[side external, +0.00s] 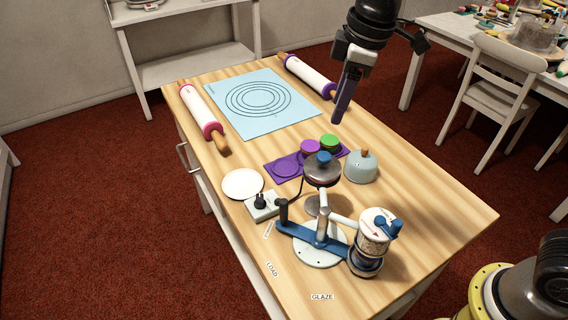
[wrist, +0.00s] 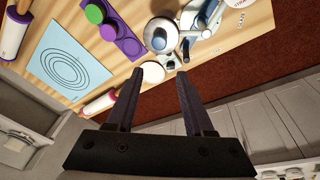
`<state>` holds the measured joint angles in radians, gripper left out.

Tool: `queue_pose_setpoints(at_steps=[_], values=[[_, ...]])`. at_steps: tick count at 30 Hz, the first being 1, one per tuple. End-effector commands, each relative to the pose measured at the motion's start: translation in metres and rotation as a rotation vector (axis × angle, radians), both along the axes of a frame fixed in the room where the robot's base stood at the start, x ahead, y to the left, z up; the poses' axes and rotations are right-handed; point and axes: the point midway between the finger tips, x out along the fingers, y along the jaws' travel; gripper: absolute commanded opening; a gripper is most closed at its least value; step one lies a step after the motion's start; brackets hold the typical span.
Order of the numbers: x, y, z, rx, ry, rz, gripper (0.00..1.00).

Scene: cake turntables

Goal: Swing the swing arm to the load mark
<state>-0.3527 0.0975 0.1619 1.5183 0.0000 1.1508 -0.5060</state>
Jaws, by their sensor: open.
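The swing arm (side external: 312,236) is a blue bar pivoting on a white round base (side external: 318,257) near the front of the table. My gripper (side external: 338,118) is open and empty, above the table's far right part, well away from the swing arm. Its two spread fingers show in the wrist view (wrist: 160,74).
A metal turntable with a blue knob (side external: 322,170) stands behind the swing arm. Around it are a grey-blue dome (side external: 361,167), a purple tray (side external: 284,168), a white disc (side external: 243,184) and a control box (side external: 262,205). Rolling pins (side external: 203,112) flank a blue mat (side external: 215,92).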

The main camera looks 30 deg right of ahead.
Motion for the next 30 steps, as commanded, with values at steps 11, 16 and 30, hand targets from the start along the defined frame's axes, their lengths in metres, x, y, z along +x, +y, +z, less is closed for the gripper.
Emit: queue_pose_setpoints(at_steps=[11,16,30], values=[[0.020,0.099,-0.112,-0.088,0.182,0.189,0.53],[0.014,0.106,-0.121,-0.095,0.193,0.208,0.53],[0.014,0.105,-0.165,-0.096,0.194,0.205,0.53]])
